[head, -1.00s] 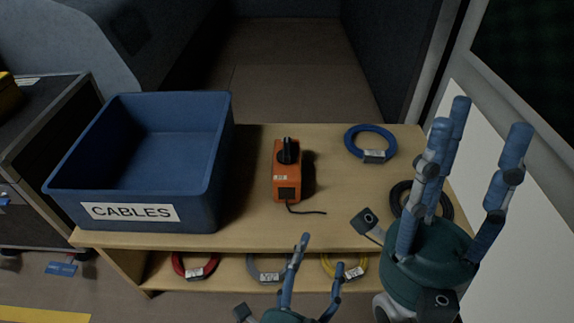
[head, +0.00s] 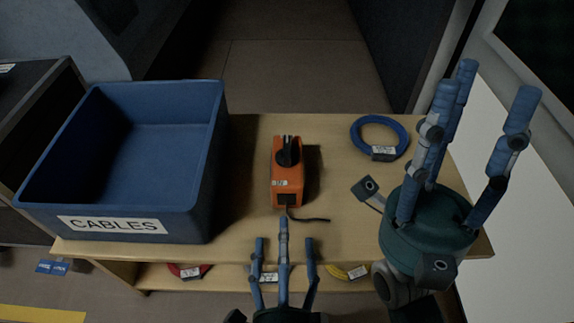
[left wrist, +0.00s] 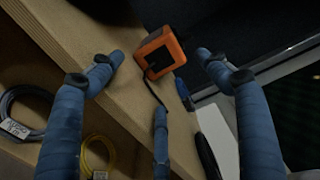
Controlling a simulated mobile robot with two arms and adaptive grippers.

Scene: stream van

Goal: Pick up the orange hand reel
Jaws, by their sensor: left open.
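The orange hand reel (head: 287,179), with a black knob on top and a short dark cord at its near end, lies on the wooden shelf top. My left gripper (head: 284,236) is open and empty, just in front of the reel's near end, not touching it. In the left wrist view the reel (left wrist: 160,53) shows beyond and between the open blue fingers (left wrist: 160,85). My right gripper (head: 486,100) is open and empty, fingers pointing up, over the right end of the shelf.
A blue bin (head: 205,165) labelled CABLES stands left of the reel. A blue cable coil (head: 379,137) lies to its right. Red (head: 188,271) and yellow (head: 348,272) coils lie on the lower shelf. Bare wood surrounds the reel.

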